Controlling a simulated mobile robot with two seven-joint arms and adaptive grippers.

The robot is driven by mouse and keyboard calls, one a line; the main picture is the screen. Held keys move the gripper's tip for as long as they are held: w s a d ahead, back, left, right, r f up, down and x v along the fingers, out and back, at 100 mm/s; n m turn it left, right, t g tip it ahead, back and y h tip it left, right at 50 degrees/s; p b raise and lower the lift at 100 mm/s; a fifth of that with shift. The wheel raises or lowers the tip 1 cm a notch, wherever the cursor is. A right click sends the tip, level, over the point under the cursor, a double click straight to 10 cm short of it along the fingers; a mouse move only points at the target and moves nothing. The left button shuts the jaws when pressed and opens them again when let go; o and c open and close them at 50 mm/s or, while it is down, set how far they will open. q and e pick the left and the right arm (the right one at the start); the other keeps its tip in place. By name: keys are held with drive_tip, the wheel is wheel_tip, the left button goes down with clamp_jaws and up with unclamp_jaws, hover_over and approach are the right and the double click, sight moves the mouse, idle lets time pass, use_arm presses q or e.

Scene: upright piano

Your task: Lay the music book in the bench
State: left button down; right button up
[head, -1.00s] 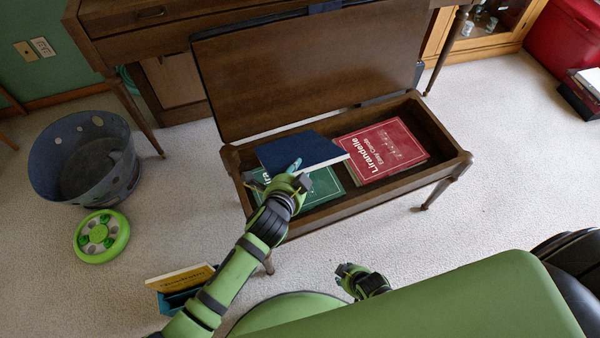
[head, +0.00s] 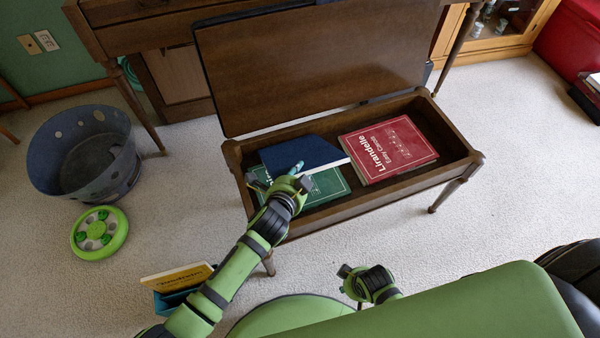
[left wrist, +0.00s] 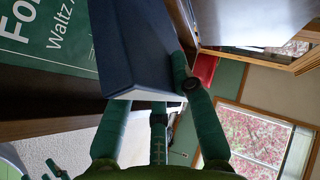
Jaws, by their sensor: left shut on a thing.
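The dark blue music book (head: 308,153) is held over the left part of the open bench (head: 392,187), above a green book (head: 330,187). My left gripper (head: 292,174) is shut on the near edge of the blue book. In the left wrist view, the blue book (left wrist: 150,45) sits between the gripper's fingers (left wrist: 150,110), with the green book (left wrist: 45,50) beside it. A red book (head: 388,148) lies in the right part of the bench. The bench lid (head: 310,65) stands open at the back. My right gripper (head: 348,280) is low in front of the bench; its fingers are too small to judge.
A grey perforated bin (head: 82,155) and a green round toy (head: 99,232) stand on the carpet to the left. A teal holder (head: 173,300) with a yellow book (head: 178,276) is near my left arm. The piano (head: 130,30) is behind the bench.

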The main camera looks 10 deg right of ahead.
use_arm(q)
drive_tip(key=c, duration=1)
unclamp_jaws()
drive_tip(key=shift+r, duration=0.1)
drive_tip(key=v, duration=1.2)
